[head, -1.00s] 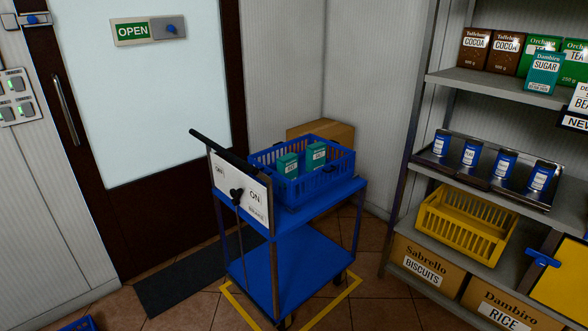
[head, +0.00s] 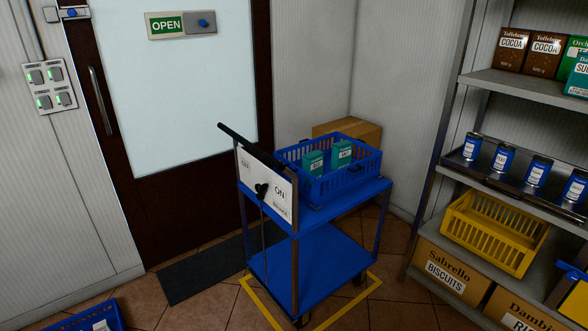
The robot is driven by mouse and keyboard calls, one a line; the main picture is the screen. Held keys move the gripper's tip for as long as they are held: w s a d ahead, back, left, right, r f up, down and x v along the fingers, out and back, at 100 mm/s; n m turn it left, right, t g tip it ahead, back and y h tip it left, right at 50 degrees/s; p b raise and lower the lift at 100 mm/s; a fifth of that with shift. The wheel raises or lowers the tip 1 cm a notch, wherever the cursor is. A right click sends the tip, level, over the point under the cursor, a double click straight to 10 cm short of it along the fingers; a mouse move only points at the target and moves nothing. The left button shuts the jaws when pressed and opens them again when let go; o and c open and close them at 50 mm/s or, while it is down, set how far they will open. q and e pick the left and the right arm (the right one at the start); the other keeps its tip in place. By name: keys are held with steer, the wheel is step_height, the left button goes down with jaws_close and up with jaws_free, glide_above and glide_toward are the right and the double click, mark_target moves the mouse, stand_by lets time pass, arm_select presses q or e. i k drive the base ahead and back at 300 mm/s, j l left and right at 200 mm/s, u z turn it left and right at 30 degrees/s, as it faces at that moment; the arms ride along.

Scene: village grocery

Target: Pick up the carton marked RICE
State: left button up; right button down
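A brown cardboard carton (head: 528,309) sits at the bottom right of the head view, low on the shelf unit. Its printing is cut off by the picture edge, with "Dambi" and "RI" showing. Two small teal cartons stand in the blue crate (head: 372,164) on the trolley, a left one (head: 313,163) and a right one (head: 342,154). Their labels are too small to read surely. Neither of my grippers is in view.
The blue trolley (head: 310,262) stands on a yellow floor outline before the door. The shelf unit (head: 510,86) holds cocoa packs, tins, a yellow crate (head: 493,230) and a BISCUITS carton (head: 452,272). Another blue crate (head: 88,318) is on the floor at lower left.

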mark_target(312, 163)
steer(key=i+l+u, duration=0.25)
steer(key=u, duration=0.2)
steer(key=i+l+u, duration=0.2)
steer(key=l+u, duration=0.25)
